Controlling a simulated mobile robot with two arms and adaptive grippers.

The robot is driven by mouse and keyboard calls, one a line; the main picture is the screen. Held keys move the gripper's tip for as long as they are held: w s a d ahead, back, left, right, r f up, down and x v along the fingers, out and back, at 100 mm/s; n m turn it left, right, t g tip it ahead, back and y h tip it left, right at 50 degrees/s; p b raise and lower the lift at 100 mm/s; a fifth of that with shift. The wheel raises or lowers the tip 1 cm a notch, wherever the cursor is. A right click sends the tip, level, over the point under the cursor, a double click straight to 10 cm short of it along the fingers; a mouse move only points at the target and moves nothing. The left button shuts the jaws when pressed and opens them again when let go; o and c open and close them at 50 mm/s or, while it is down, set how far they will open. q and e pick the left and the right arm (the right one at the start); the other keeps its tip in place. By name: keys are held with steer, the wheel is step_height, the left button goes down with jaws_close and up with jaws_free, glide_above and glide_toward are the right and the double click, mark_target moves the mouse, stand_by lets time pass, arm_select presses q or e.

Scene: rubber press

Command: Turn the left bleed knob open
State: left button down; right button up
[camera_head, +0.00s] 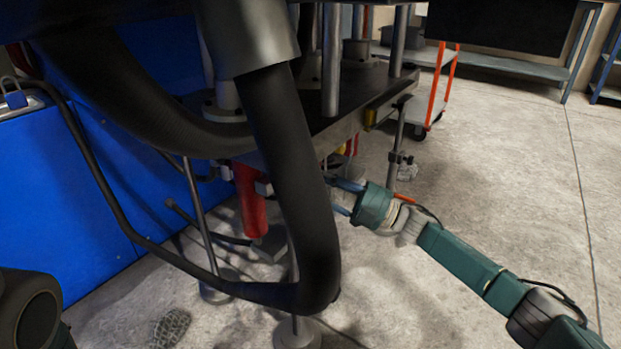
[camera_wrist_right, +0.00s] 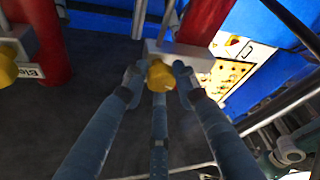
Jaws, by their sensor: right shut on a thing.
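In the right wrist view, a yellow bleed knob (camera_wrist_right: 160,76) sits on a pale block below a red cylinder (camera_wrist_right: 205,22). A second yellow knob (camera_wrist_right: 8,70) shows at the left edge, beside another red cylinder (camera_wrist_right: 40,40) and a partly cut-off label. In the head view my right gripper (camera_head: 346,198) reaches in from the right below the press table; the held knob is hidden there. My left gripper is out of view.
A thick black hose (camera_head: 300,190) hangs in front of the press and hides part of the work area. The press table edge (camera_head: 345,128) lies above my right gripper. A blue panel (camera_head: 70,190) stands at left. The floor (camera_head: 510,180) at right is clear.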

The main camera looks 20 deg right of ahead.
steer(key=shift+s+a+f, duration=0.2)
steer(key=shift+a+f, duration=0.1)
steer(key=o, duration=1)
steer(key=shift+o, duration=0.5)
steer(key=shift+w+r, duration=0.1)
steer(key=shift+d, duration=0.1)
steer(key=v, duration=1.2)
steer(key=shift+r, duration=0.1)
